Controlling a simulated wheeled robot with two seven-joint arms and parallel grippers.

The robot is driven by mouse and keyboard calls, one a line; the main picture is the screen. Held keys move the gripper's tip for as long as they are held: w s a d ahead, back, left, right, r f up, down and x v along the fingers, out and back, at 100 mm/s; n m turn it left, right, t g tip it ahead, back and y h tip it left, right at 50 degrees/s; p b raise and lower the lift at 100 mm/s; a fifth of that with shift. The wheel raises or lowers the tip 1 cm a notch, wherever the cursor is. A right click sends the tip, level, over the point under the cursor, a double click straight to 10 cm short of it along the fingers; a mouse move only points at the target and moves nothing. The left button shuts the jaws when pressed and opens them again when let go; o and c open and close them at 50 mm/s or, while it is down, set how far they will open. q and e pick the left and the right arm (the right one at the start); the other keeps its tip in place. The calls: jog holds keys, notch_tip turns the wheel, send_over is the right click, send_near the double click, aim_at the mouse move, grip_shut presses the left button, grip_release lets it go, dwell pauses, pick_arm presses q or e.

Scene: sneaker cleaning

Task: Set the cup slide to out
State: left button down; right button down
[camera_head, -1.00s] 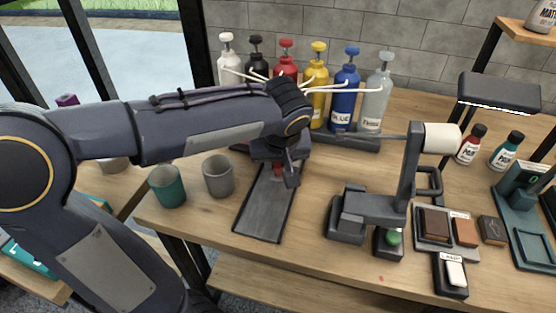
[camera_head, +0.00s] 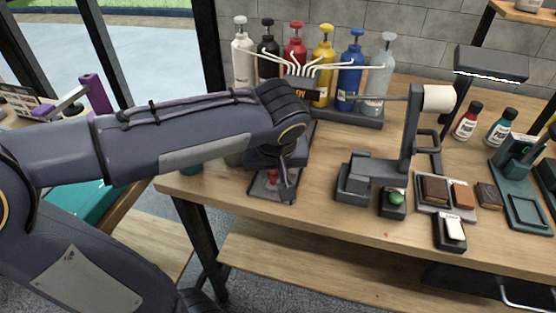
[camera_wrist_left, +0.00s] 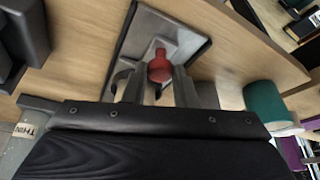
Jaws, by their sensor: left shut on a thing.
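The cup slide is a dark grey tray-like track (camera_head: 262,194) on the table, below the pump bottles. Its near end shows close to the table's front edge, and my arm hides much of its length. A red knob (camera_head: 271,175) stands on it at the near end. My left gripper (camera_head: 281,180) is at this knob, reaching down from above. In the left wrist view the red knob (camera_wrist_left: 160,66) sits between the two fingers, over the grey tray (camera_wrist_left: 190,45). The gripper is shut on the knob. My right gripper is not in view.
A teal cup (camera_wrist_left: 265,105) and a grey cup (camera_wrist_left: 205,95) stand beside the slide, mostly hidden by my arm in the head view. Several pump bottles (camera_head: 347,80) stand behind. A grey stand with a white roller (camera_head: 439,98) is to the right.

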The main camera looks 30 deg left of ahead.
pick_arm(q)
jog(key=s, duration=0.2)
jog(key=s+d, duration=0.1)
jog(key=shift+s, duration=0.5)
jog(key=c, duration=1.2)
grip_release()
jog(key=shift+s, duration=0.15)
jog(key=p+v, duration=0.1)
jog(key=v, duration=0.6)
jog(key=shift+s+d+r, duration=0.1)
jog(key=shift+d+r, duration=0.05)
jog(key=shift+r, duration=0.2)
